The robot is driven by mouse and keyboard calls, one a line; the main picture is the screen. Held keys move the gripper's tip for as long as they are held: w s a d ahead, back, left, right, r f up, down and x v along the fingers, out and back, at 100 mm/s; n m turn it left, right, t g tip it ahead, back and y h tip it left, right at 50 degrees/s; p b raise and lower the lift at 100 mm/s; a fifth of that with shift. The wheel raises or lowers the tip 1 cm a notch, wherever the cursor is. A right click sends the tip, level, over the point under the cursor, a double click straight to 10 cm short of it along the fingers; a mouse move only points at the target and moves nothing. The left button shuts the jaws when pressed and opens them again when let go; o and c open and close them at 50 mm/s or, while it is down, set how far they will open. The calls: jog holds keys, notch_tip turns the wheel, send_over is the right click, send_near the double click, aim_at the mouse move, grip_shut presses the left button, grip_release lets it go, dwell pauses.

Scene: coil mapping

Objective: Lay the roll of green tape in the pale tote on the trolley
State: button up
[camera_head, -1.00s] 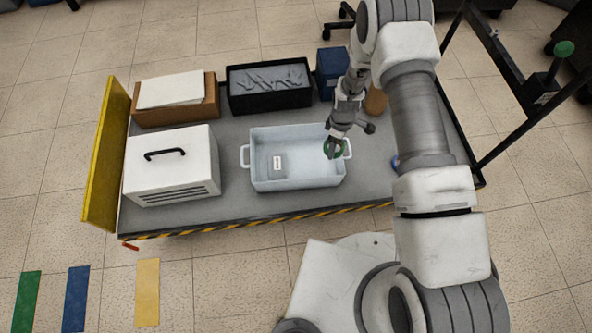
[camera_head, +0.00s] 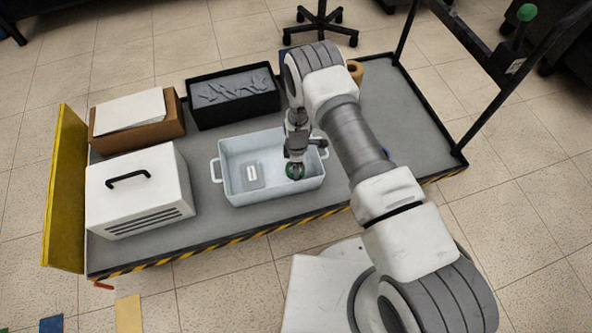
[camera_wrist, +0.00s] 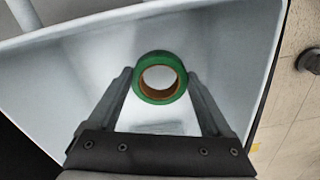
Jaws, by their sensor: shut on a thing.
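The roll of green tape (camera_head: 295,177) is a green ring with an orange-brown core. My gripper (camera_head: 296,164) points down and is shut on it. In the wrist view, the roll (camera_wrist: 160,98) sits between the two fingertips of my gripper (camera_wrist: 160,77), its hole facing the camera. The pale tote (camera_head: 265,195) is an open box with white end handles on the trolley (camera_head: 215,222). The roll is over the right half of the tote, within its rim in the picture. I cannot tell whether it touches the floor.
A small grey item with a white label (camera_head: 252,181) lies in the tote's left half. Left of the tote stands a white vented case (camera_head: 140,190). Behind are a brown box (camera_head: 140,143) and a black bin (camera_head: 235,112). The right of the trolley deck has free room.

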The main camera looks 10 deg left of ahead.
jog(key=shift+f, duration=0.9)
jog(key=shift+f, duration=0.1)
jog(key=o, duration=1.1)
jog(key=shift+b, duration=0.3)
jog(key=shift+o, duration=0.2)
